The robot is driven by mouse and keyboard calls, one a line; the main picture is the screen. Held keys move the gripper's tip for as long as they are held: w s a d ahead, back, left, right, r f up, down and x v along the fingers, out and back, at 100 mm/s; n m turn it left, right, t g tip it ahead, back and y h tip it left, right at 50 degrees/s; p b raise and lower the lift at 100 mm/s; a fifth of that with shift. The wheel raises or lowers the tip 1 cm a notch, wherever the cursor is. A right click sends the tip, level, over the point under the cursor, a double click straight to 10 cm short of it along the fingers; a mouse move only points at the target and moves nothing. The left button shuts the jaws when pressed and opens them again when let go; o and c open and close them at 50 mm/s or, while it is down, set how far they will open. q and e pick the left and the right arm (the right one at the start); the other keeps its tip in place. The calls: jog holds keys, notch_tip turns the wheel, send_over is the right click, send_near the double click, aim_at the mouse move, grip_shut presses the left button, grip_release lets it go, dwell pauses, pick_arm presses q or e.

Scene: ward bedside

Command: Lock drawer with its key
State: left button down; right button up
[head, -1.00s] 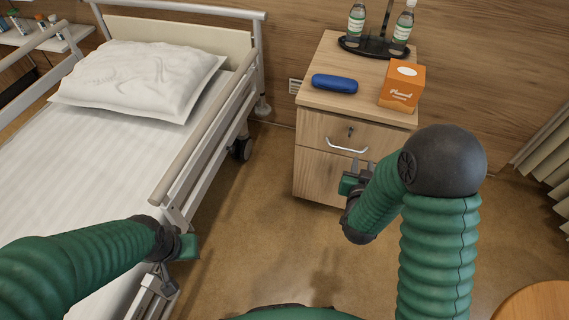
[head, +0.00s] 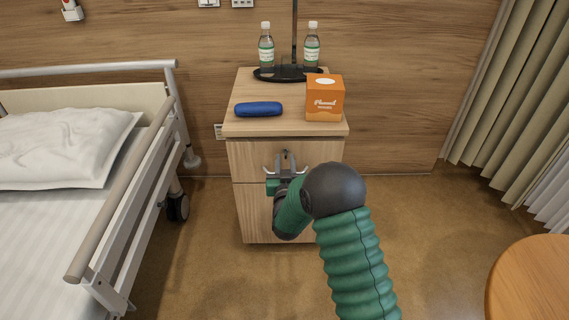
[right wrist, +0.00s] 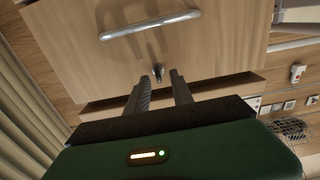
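The bedside cabinet's top drawer (head: 250,152) is closed. Its small dark lock, with what looks like the key (right wrist: 158,74) standing out of it, shows in the right wrist view, which is upside down. The key also shows small in the head view (head: 286,154). My right gripper (head: 286,169) is in front of the drawer with its fingers spread. In the right wrist view the open fingers (right wrist: 160,79) point at the key, which shows between their tips; I cannot tell whether they reach it. My left gripper is out of view.
On the cabinet top (head: 290,127) are a blue case (head: 258,109), an orange tissue box (head: 324,99) and a dark stand with two bottles (head: 266,48). A bed with a rail (head: 125,190) stands at left. A round wooden table (head: 530,285) is at lower right.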

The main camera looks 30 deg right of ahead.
jog(key=shift+x, duration=1.05)
jog(key=shift+s, duration=0.1)
grip_shut()
